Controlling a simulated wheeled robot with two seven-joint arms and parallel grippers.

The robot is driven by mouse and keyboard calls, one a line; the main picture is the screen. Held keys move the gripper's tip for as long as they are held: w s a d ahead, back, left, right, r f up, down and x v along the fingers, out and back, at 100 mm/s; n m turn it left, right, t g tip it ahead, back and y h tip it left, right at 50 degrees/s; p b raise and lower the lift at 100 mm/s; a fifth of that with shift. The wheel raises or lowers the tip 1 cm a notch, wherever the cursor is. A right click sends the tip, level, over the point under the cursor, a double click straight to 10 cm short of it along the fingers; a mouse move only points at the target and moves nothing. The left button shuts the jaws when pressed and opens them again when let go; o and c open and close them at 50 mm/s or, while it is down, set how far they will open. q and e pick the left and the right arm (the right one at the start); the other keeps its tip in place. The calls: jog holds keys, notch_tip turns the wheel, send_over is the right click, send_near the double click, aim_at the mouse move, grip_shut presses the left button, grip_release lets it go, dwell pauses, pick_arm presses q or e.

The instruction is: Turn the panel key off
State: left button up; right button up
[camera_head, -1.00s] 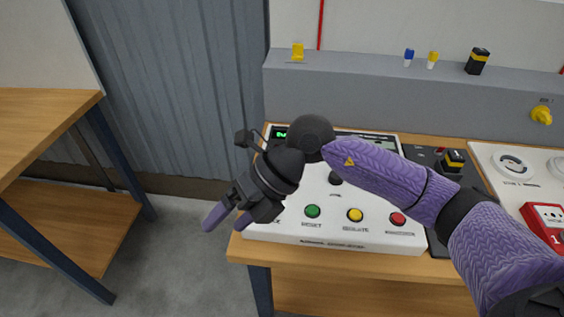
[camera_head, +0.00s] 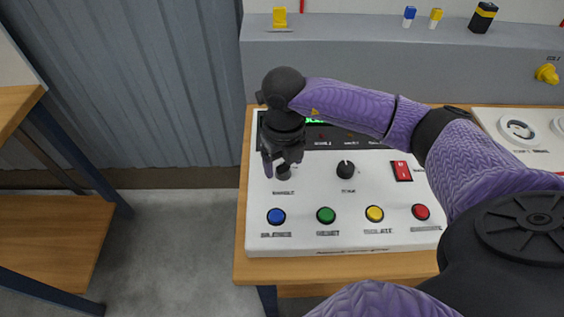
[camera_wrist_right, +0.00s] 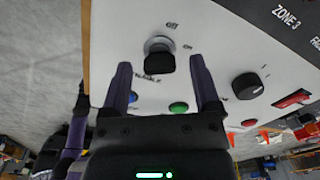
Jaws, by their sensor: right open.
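The panel key (camera_head: 284,173) is a dark knob at the left of the white control panel (camera_head: 340,240). In the right wrist view the key (camera_wrist_right: 160,62) has a black bow on a silver round collar, with "OFF" and "ON" printed beside it. I cannot tell which mark it points to. My right gripper (camera_head: 282,164) is over the key, partly covering it in the head view. In the wrist view the right gripper (camera_wrist_right: 160,70) is open, with one purple finger on each side of the key and visible gaps. My left gripper is not in view.
Blue (camera_head: 276,216), green (camera_head: 326,215), yellow (camera_head: 374,213) and red (camera_head: 420,212) buttons line the panel front. A black selector knob (camera_head: 349,170) and a red rocker switch (camera_head: 401,171) are to the right. A grey ledge (camera_head: 370,70) runs behind. Floor is clear at left.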

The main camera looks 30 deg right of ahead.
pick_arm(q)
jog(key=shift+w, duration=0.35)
pick_arm(e)
jog(key=shift+f, duration=0.3)
grip_shut()
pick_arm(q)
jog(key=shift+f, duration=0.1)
pick_arm(e)
jog(key=shift+n, duration=0.4)
jog(key=n+b, duration=0.1)
jog(key=n, duration=0.4)
jog(key=shift+n, duration=0.3)
pick_arm(q)
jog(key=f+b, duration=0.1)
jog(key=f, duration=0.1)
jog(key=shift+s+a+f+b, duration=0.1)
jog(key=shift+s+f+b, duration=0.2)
jog(key=shift+b, duration=0.1)
pick_arm(e)
jog(key=n, duration=0.5)
jog(key=shift+n, duration=0.4)
jog(key=shift+r, duration=0.1)
grip_release()
